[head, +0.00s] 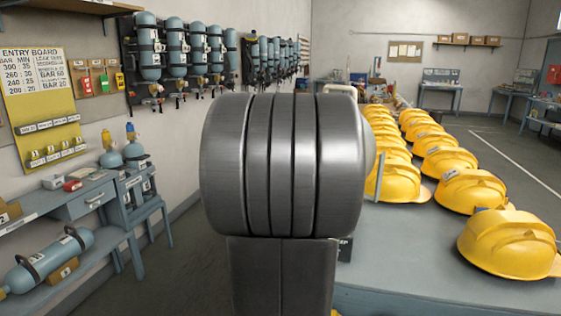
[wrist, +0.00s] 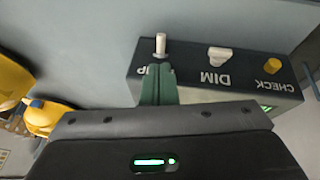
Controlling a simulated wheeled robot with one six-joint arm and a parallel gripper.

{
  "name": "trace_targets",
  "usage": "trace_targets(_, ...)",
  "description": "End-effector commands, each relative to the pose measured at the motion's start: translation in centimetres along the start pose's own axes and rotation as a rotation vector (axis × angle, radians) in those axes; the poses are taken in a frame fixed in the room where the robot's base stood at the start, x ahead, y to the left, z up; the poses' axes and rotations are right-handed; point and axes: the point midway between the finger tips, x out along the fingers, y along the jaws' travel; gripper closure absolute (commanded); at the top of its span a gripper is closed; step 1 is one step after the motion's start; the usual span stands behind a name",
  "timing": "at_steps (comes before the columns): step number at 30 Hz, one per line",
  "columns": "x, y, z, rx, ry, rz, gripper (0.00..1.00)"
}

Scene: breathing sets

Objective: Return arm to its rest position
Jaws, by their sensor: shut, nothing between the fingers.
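My gripper (wrist: 157,72) shows in the wrist view as two green fingers pressed together, with nothing held between them. The fingertips lie in front of a dark control box (wrist: 205,92), over its left label, close below a metal toggle lever (wrist: 160,45); I cannot tell whether they touch the box. The box also has a white knob (wrist: 218,56) marked DIM and a yellow button (wrist: 271,65) marked CHECK. In the head view my arm fills the middle and hides the gripper and most of the box; only a dark edge of the box (head: 345,249) shows.
Yellow helmets (head: 509,243) stand in rows on a grey-blue table (head: 430,270) at the right. At the left are a bench (head: 85,205) with a blue cylinder (head: 48,258), an entry board (head: 40,95) and wall-hung breathing sets (head: 176,50). The floor between is clear.

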Motion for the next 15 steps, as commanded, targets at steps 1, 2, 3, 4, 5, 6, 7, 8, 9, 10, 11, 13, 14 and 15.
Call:
trace_targets(1, -0.6, 0.1, -0.2, -0.002, -0.014, -0.003, 1.0)
trace_targets(2, -1.1, 0.0, -0.1, -0.001, -0.004, -0.004, 1.0)
trace_targets(3, -1.9, 0.0, -0.1, -0.001, -0.002, -0.004, 1.0)
trace_targets(4, -2.5, 0.0, -0.1, -0.001, -0.002, -0.004, 1.0)
trace_targets(5, -3.1, 0.0, -0.1, -0.001, -0.002, -0.004, 1.0)
trace_targets(6, -3.8, 0.0, -0.1, -0.001, -0.003, -0.004, 1.0)
trace_targets(7, -4.3, 0.0, -0.1, -0.001, -0.003, -0.003, 1.0)
trace_targets(8, -4.8, 0.0, -0.1, -0.002, -0.004, -0.003, 1.0)
trace_targets(9, -5.4, 0.0, -0.1, -0.002, -0.003, -0.003, 1.0)
trace_targets(10, -5.8, 0.0, -0.1, -0.002, -0.004, -0.003, 1.0)
trace_targets(11, -6.1, 0.0, -0.1, -0.002, -0.004, -0.003, 1.0)
trace_targets(13, -6.8, 0.0, -0.1, -0.001, -0.006, -0.003, 1.0)
trace_targets(14, -7.0, 0.0, -0.1, -0.001, -0.006, -0.002, 1.0)
trace_targets(15, -7.3, 0.0, -0.1, -0.001, -0.006, -0.003, 1.0)
